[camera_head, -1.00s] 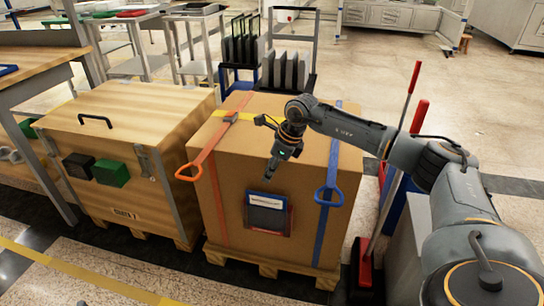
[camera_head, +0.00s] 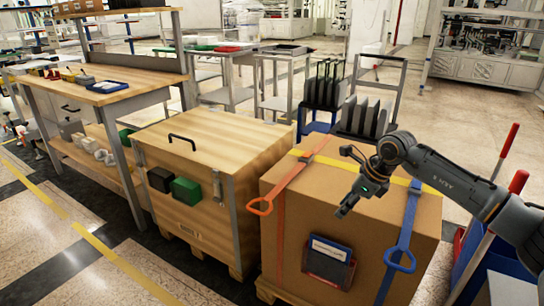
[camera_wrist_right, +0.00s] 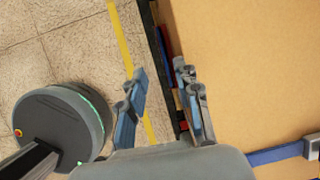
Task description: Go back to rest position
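My right gripper (camera_head: 343,211) is in front of the top front edge of the large cardboard box (camera_head: 293,222) in the head view, and its arm comes in from the right. In the right wrist view, the two fingers of the right gripper (camera_wrist_right: 160,76) stand apart with nothing between them. The side of the cardboard box (camera_wrist_right: 250,70) fills the right of that view, beside the fingers. My left gripper is not in view.
A wooden crate (camera_head: 225,140) with a black handle stands left of the box. A workbench (camera_head: 120,95) is at far left. An orange strap (camera_head: 285,184) and a blue strap (camera_head: 409,220) cross the box. Red-handled tools (camera_head: 508,150) stand at right.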

